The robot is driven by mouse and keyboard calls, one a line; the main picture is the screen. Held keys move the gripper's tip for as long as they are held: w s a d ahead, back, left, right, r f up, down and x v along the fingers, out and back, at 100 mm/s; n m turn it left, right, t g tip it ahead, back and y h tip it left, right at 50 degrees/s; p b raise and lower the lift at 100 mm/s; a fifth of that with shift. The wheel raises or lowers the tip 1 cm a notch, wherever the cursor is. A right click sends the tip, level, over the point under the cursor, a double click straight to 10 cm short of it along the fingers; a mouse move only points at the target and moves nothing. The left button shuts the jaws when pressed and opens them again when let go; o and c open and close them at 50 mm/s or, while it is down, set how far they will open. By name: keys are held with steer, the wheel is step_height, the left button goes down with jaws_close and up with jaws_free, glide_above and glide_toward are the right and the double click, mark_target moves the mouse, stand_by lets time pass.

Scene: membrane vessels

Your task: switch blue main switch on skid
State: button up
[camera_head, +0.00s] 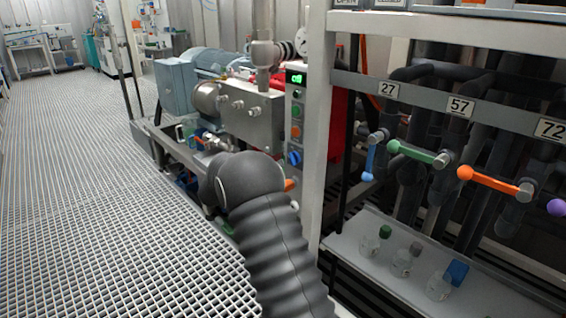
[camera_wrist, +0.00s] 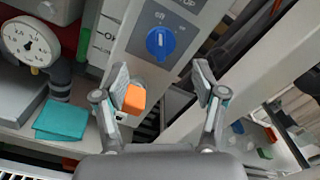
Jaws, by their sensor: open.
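In the head view the switch (camera_head: 294,157) sits at the bottom of the skid's narrow control panel (camera_head: 296,105). My gripper (camera_wrist: 161,76) is open and empty in the wrist view. Its two fingertips are apart, below the knob and to either side of it, not visibly touching it. In the head view my arm hides the gripper.
An orange block-like part (camera_wrist: 134,99) shows close to the left finger. A pressure gauge (camera_wrist: 28,42) is at the left. In the head view, a white frame post (camera_head: 320,130) stands right of the panel, with valve handles (camera_head: 418,153) beyond. Grating floor lies open left.

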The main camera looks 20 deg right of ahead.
steer(key=shift+v, duration=2)
steer(key=s+f+m+g+y, duration=0.2)
steer(key=s+f+m+y, duration=0.15)
steer(key=f+m, duration=0.35)
steer(key=s+a+f+m+g+y, duration=0.1)
steer(key=s+m+g+y, duration=0.15)
steer(key=s, duration=0.35)
steer(key=s+a+f+m+g+y, duration=0.1)
steer(key=s+f+m, duration=0.1)
steer(key=s+m, duration=0.3)
steer(key=s+a+r+m+t+y, duration=0.1)
steer(key=s+a+r+m+y, duration=0.2)
steer(key=s, duration=0.7)
steer(key=s+a+r+m+t+y, duration=0.2)
steer(key=s+r+m, duration=0.4)
steer(key=s, duration=0.5)
steer(key=s+a+r+m+t+y, duration=0.2)
steer(key=s+a+r+m+y, duration=0.2)
steer(key=s, duration=0.6)
steer(key=shift+s+r+m+y, duration=0.2)
steer(key=shift+r+m+y, duration=0.25)
steer(key=shift+r, duration=0.7)
